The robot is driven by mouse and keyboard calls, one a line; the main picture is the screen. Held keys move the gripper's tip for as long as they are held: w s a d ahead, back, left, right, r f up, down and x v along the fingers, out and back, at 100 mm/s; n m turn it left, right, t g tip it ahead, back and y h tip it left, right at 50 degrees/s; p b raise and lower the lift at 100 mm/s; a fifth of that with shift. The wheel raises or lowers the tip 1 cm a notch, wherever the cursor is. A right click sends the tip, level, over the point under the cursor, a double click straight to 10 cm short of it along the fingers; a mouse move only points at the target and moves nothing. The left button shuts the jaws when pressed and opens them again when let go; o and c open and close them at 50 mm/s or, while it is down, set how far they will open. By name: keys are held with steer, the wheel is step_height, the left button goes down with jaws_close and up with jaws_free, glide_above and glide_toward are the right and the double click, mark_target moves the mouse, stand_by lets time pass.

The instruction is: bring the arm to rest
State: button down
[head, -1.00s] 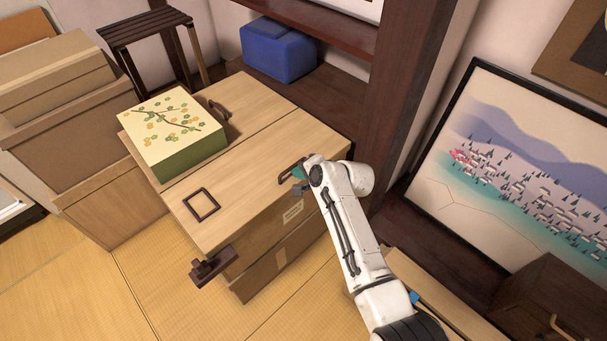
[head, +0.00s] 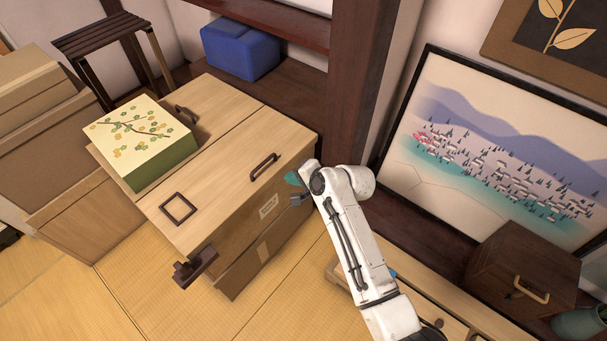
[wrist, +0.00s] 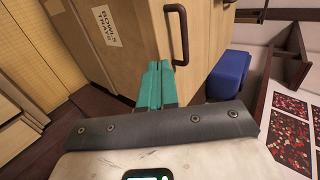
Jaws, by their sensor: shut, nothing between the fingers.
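My gripper (head: 293,179) is at the end of my white arm, just off the right side of the light wooden chest, near its top edge. In the wrist view, its teal fingers (wrist: 157,82) are together with nothing between them. The wooden chest (head: 222,170) has a dark handle (head: 263,167) on its top close to my gripper. The handle also shows in the wrist view (wrist: 184,35), just beyond the fingertips and apart from them. My arm reaches up from the bottom right of the head view.
A green box with a floral lid (head: 140,142) sits on the chest. A blue box (head: 240,50) stands behind, by a dark post (head: 352,80). A framed landscape (head: 490,155) leans at right, above a brown drawer box (head: 525,275). Tatami (head: 130,290) is clear at lower left.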

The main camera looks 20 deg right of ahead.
steer(key=v, duration=0.4)
steer(key=shift+p, duration=0.35)
steer(key=s+d+r+n+g+h+p, duration=0.2)
steer(key=s+d, duration=0.3)
steer(key=s, duration=0.7)
steer(key=s+d+r+n+g+h+p, duration=0.2)
steer(key=s+d+r+n+g+p, duration=0.1)
steer(key=s, duration=1)
steer(key=s+d+r+n+g+h+p, duration=0.2)
steer(key=s+d+r+n+p, duration=0.2)
steer(key=s, duration=0.9)
steer(key=d+n+p, duration=0.1)
steer(key=d+p, duration=0.1)
steer(key=shift+s+d+r+g, duration=0.2)
steer(key=shift+d+r+g, duration=0.1)
steer(key=shift+d, duration=0.1)
steer(key=shift+w+n, duration=0.1)
steer(key=shift+n, duration=0.2)
